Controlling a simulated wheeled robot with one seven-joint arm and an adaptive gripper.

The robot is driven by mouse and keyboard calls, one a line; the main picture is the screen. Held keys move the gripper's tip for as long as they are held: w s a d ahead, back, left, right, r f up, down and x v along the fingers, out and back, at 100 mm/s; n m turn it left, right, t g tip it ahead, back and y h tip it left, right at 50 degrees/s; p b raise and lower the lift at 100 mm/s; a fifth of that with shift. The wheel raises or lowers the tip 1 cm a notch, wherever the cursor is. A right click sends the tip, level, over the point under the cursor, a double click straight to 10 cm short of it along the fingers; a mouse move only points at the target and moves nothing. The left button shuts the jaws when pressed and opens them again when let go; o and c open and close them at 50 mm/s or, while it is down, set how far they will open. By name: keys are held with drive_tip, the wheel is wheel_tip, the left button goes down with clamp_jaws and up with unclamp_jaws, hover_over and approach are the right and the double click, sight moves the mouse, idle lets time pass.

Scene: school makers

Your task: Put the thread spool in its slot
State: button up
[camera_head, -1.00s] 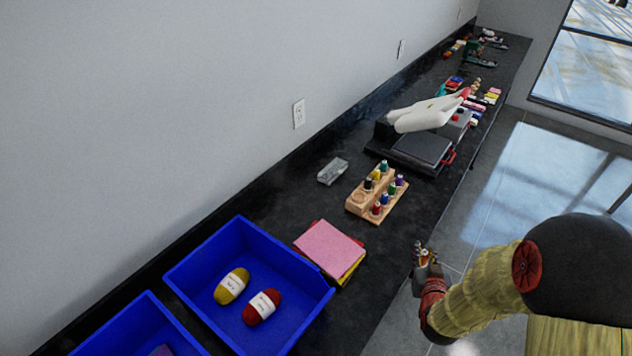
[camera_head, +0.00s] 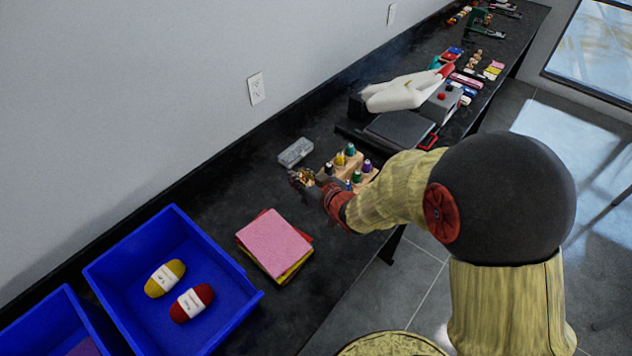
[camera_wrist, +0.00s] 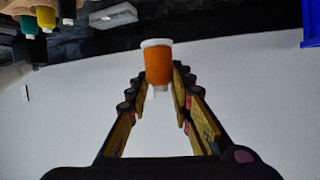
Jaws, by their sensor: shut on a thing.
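My gripper (camera_head: 303,178) is shut on an orange thread spool (camera_wrist: 158,65) with pale ends. In the wrist view the spool sits between the two fingertips, clear of other things. In the head view my gripper is beside the near left end of the wooden spool rack (camera_head: 346,171), above the dark counter; the spool is too small there to make out well. Several spools stand upright in the rack, with yellow, green and purple among them. My gripper and forearm hide the rack's near part, so its slots there cannot be seen.
A clear grey box (camera_head: 296,152) lies behind my gripper, near the wall. Pink and yellow felt sheets (camera_head: 273,243) lie in front. A blue bin (camera_head: 226,312) with two yarn balls stands at lower left. A white-armed press (camera_head: 400,127) stands beyond the rack.

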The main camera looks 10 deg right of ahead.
drive_tip(key=w+d+f+b, duration=0.1)
drive_tip(key=w+d+f, duration=0.1)
drive_tip(key=w, duration=0.1)
drive_tip(key=w+d+f+b, duration=0.1)
drive_tip(key=w+d+f, duration=0.1)
drive_tip(key=w+f, duration=0.1)
drive_tip(key=w+d+f+b, duration=0.1)
drive_tip(key=w+d+f, duration=0.2)
drive_tip(key=shift+w+f, duration=0.15)
drive_tip(key=shift+f, duration=0.05)
drive_tip(key=shift+w+d+f, duration=0.15)
drive_tip(key=shift+w+f, duration=0.05)
drive_tip(key=shift+f, duration=0.1)
drive_tip(key=shift+w+d+f+b, duration=0.1)
drive_tip(key=shift+f+b, duration=0.35)
drive_tip(key=shift+f, duration=0.45)
drive_tip(key=shift+w+d+f+b, duration=0.1)
drive_tip(key=shift+f+b, duration=0.35)
drive_tip(key=shift+f, duration=0.4)
drive_tip(key=shift+f, duration=0.45)
drive_tip(key=o, duration=0.9)
drive_tip(key=shift+r, duration=0.1)
drive_tip(key=shift+o, duration=0.4)
